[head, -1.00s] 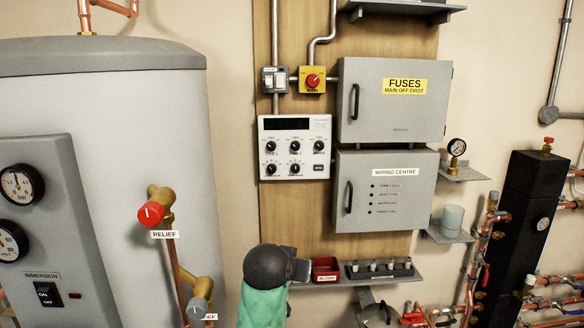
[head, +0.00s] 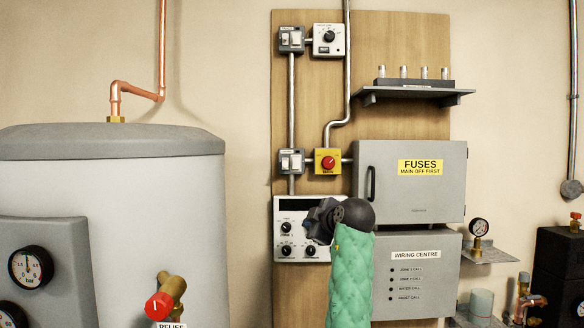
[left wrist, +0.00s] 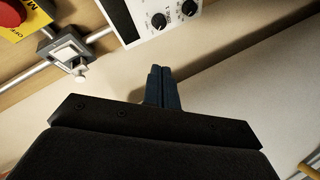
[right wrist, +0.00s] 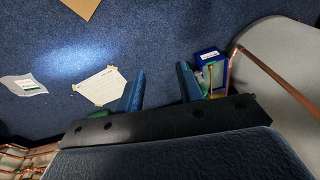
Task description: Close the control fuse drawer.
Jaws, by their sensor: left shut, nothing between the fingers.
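I cannot make out an open drawer in any view. The grey fuses cabinet (head: 395,200) has its door shut, with a yellow FUSES label and a black handle. The white control panel (head: 287,215) with black knobs is to its left, partly hidden by my left gripper. My left gripper (head: 312,224) is in front of that panel, pointing left. Its fingers (left wrist: 161,88) are together and empty in the left wrist view, with part of the panel (left wrist: 165,12) above them. My right gripper (right wrist: 158,88) is open and empty above the blue floor.
The grey wiring centre box (head: 440,270) is below the fuses cabinet. A yellow and red main switch (head: 327,162) and a small switch (head: 291,161) are above the panel. A shelf (head: 440,94) is at upper right. The tank (head: 150,210) and red relief valve (head: 159,305) are at left.

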